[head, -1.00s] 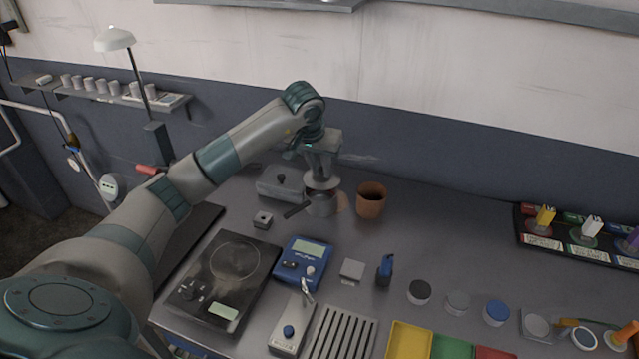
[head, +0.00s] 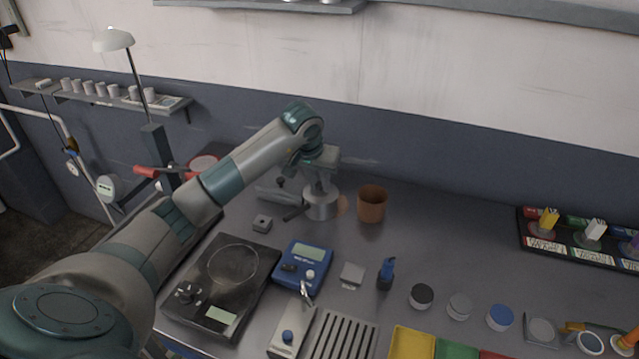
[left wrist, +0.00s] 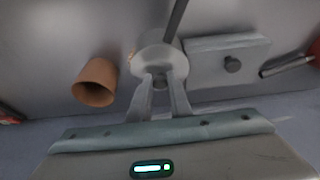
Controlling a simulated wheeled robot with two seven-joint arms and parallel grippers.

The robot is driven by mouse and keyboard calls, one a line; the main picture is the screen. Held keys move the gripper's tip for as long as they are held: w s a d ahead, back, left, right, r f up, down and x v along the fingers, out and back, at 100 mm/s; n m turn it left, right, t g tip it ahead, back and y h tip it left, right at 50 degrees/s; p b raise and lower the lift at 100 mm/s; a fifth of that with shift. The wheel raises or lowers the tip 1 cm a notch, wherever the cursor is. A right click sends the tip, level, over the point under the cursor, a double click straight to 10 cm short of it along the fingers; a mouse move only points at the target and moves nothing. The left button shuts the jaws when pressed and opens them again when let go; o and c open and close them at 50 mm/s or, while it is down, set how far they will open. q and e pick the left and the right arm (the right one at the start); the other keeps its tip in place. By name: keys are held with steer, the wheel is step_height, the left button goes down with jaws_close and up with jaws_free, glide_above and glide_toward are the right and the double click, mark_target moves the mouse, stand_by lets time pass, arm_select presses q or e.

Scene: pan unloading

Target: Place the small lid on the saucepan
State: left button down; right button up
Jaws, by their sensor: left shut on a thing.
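The small metal saucepan (head: 322,210) stands on the bench below my left gripper, its dark handle (head: 293,213) pointing to the front left. My left gripper (head: 320,186) points down and is shut on the knob of the small lid (head: 322,194). The lid is level at the top of the saucepan; no clear gap shows between them. In the left wrist view my fingers (left wrist: 160,86) close on the knob, with the round grey lid (left wrist: 158,58) behind it. The lid and fingers hide the inside of the saucepan. My right gripper is not in view.
A terracotta pot (head: 371,205) stands close right of the saucepan. A grey lidded box (left wrist: 228,60) stands close on the other side.

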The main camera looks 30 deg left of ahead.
arm_select(q)
steer(key=shift+f, duration=0.2)
steer(key=c, duration=1.6)
jaws_free()
steer(key=shift+c, duration=0.2)
steer(key=shift+r, duration=0.1)
steer(key=shift+r, duration=0.1)
steer(key=shift+r, duration=0.25)
steer(key=p+v, duration=0.5)
steer(key=v, duration=0.6)
steer(key=shift+s+r+p, duration=0.2)
steer(key=shift+r+p, duration=0.05)
steer(key=shift+p, duration=0.05)
